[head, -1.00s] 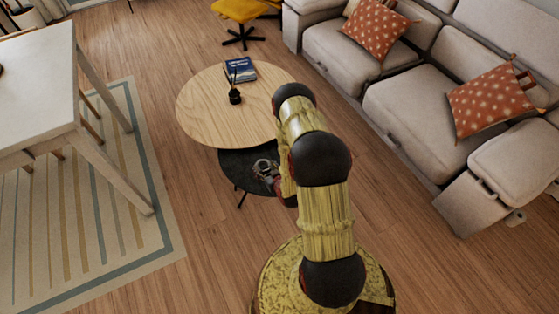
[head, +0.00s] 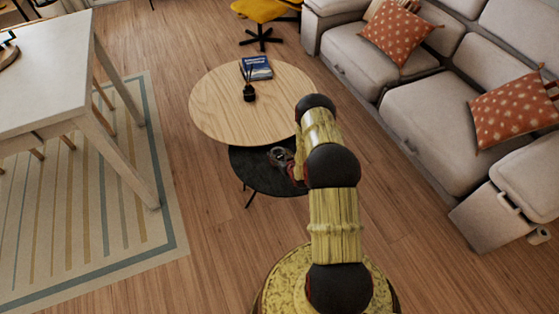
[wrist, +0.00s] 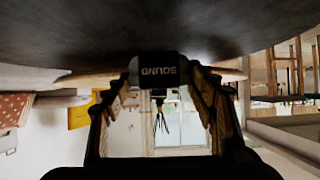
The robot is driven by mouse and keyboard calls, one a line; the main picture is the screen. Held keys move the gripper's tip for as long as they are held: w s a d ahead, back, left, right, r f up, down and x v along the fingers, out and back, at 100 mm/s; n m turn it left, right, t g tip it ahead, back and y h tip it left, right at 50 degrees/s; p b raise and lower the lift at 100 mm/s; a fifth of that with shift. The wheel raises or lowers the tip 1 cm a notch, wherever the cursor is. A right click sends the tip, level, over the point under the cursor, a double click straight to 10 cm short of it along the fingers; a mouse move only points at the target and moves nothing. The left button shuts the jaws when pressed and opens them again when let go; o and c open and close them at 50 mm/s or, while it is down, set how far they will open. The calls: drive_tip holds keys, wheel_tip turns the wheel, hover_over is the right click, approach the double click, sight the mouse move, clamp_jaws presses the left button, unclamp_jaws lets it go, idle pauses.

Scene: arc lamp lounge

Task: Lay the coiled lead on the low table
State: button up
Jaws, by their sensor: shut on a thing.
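In the wrist view my gripper (wrist: 158,75) is shut on a small black piece with upside-down white letters, SOUND, which I take for the coiled lead (wrist: 158,66). Its coils cannot be made out. In the head view my gripper (head: 279,156) shows over the black low table (head: 262,180), close to its top; I cannot tell whether anything touches it. The lead is too small to tell there. A dark surface (wrist: 100,30), likely the black table's top, fills the upper part of the upside-down wrist view.
A round wooden table (head: 225,110) overlaps the black one at the back. It bears a blue book (head: 257,66) and a dark reed pot (head: 249,91). A grey sofa (head: 430,110) stands right, a white table (head: 50,85) left.

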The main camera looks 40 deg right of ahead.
sight(279, 159)
drive_tip(key=f, duration=0.1)
drive_tip(key=f+b, duration=0.2)
drive_tip(key=f, duration=0.1)
drive_tip(key=shift+w+d, duration=0.2)
drive_tip(key=shift+w, duration=0.05)
drive_tip(key=shift+r, duration=0.1)
drive_tip(key=o, duration=1.2)
drive_tip(key=shift+c, duration=0.2)
